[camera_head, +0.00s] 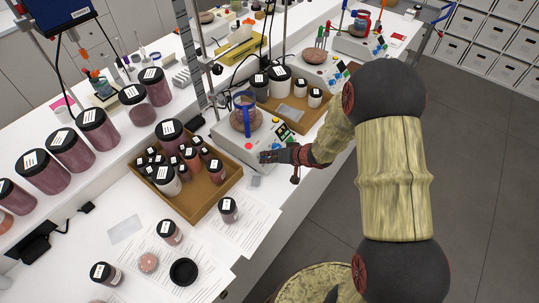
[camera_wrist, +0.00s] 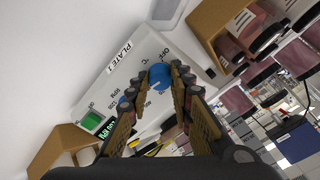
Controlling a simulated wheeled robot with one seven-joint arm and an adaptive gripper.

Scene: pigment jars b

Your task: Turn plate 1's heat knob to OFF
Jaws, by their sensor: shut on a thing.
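Plate 1 is a pale grey box with a "PLATE 1" label, seen tilted in the wrist view (camera_wrist: 140,52). A round blue knob (camera_wrist: 159,77) on its panel sits between the fingertips of my gripper (camera_wrist: 165,74), which is shut on it. "OFF" print shows beside the fingers; the knob's pointer is not readable. A second blue knob (camera_wrist: 124,101) is partly hidden behind a finger. A green switch (camera_wrist: 92,121) and a green-lit display (camera_wrist: 106,129) are on the same panel. In the head view, my gripper (camera_head: 268,156) is at the front of plate 1 (camera_head: 226,139).
Loose jars and paper sheets (camera_head: 245,230) lie toward the front left. The floor (camera_head: 485,150) on the right is clear.

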